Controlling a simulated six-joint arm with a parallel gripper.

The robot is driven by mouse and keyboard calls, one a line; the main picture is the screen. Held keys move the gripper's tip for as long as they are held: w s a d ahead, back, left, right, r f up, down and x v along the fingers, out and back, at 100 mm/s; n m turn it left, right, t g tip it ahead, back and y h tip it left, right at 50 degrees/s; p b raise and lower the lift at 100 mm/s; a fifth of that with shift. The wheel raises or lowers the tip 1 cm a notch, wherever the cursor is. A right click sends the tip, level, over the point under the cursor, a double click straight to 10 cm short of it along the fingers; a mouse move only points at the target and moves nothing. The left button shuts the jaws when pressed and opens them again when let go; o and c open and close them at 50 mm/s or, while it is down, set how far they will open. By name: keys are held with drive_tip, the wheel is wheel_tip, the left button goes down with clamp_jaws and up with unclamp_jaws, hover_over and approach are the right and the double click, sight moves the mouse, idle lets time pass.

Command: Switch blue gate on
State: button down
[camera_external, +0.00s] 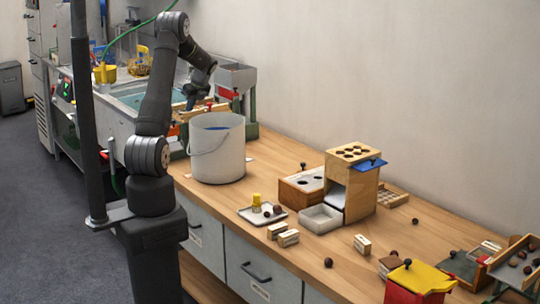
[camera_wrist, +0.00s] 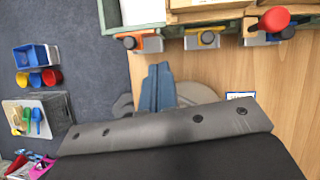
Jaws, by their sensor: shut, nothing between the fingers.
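My gripper (camera_wrist: 158,88) has blue-grey fingers held together, empty, in the wrist view. In the external view my gripper (camera_external: 191,103) hangs just behind the large white bucket (camera_external: 217,152). In the wrist view, a row of small gates lines the top edge: one with an orange-red part (camera_wrist: 150,43) at left, a yellow-orange one (camera_wrist: 202,39) in the middle, and one with blue parts (camera_wrist: 283,37) below a red round knob (camera_wrist: 275,19) at right. The fingers are apart from them. Which one is the blue gate is not certain. A blue flap (camera_external: 370,163) also shows on the wooden dispenser (camera_external: 352,190).
A shallow tray (camera_external: 246,217) and a white bin (camera_external: 320,219) stand on the wooden bench (camera_external: 300,262). A red box with a yellow lid (camera_external: 420,277) is at front right. Blue, red and yellow cups (camera_wrist: 36,77) show at left in the wrist view.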

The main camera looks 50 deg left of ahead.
drive_tip(key=c, duration=2.1)
unclamp_jaws()
drive_tip(key=o, duration=0.8)
wheel_tip(320, 180, up, 6)
drive_tip(key=w+d+f+n+y, duration=0.1)
drive_tip(key=w+d+y, duration=0.3)
drive_tip(key=w+d, duration=0.45)
drive_tip(key=w+d+y, duration=0.4)
drive_tip(key=w+d, duration=0.1)
drive_tip(key=w, duration=0.7)
wheel_tip(320, 180, down, 8)
drive_tip(key=r, duration=0.1)
drive_tip(key=x, duration=1.7)
drive_tip(key=shift+s+a+f, duration=0.15)
drive_tip(key=shift+a+f, duration=0.05)
drive_tip(key=shift+f, duration=0.1)
clamp_jaws()
